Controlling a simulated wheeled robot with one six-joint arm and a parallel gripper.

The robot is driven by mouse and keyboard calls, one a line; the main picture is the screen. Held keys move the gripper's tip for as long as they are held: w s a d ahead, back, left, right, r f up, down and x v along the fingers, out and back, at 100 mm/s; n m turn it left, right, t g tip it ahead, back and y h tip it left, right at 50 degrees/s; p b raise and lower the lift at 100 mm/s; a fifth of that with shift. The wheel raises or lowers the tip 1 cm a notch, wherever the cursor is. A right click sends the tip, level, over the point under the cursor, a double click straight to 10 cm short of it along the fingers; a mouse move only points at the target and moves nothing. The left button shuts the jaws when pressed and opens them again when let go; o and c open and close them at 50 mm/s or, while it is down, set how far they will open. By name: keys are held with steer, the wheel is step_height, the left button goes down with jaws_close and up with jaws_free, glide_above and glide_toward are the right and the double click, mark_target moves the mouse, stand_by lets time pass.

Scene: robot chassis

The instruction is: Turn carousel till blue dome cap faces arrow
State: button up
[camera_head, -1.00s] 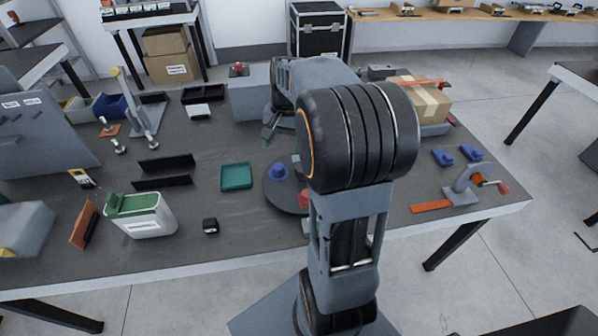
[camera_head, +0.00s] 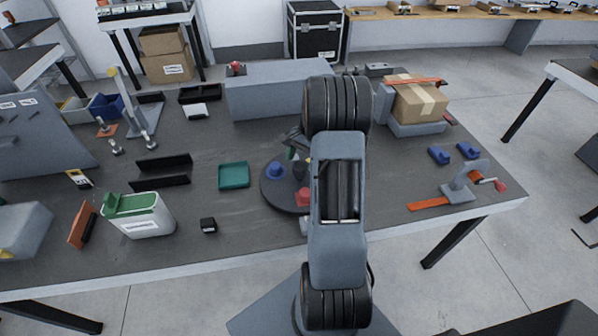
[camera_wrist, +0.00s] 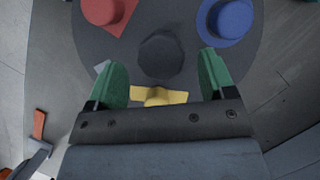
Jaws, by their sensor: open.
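The carousel is a dark round disc (camera_head: 268,198), partly hidden behind my arm in the head view. The blue dome cap (camera_head: 275,170) sits on its far left part and shows at upper right in the wrist view (camera_wrist: 229,19). A red cap (camera_head: 304,196) is on the near side and shows at upper left in the wrist view (camera_wrist: 107,10). A dark central knob (camera_wrist: 160,54) and a yellow piece (camera_wrist: 172,97) also show there. My gripper (camera_wrist: 162,78) is open over the disc, its green fingers apart on either side of the knob and yellow piece. I cannot make out the arrow.
A green tray (camera_head: 235,176) lies left of the carousel, with a small black block (camera_head: 208,225) nearer the front. A grey box (camera_head: 275,93) stands behind. A crank fixture (camera_head: 466,188) and blue pieces (camera_head: 439,155) are to the right.

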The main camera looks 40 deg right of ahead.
mark_target(300, 165)
steer(key=shift+x, duration=2.5)
steer(key=shift+c, duration=0.4)
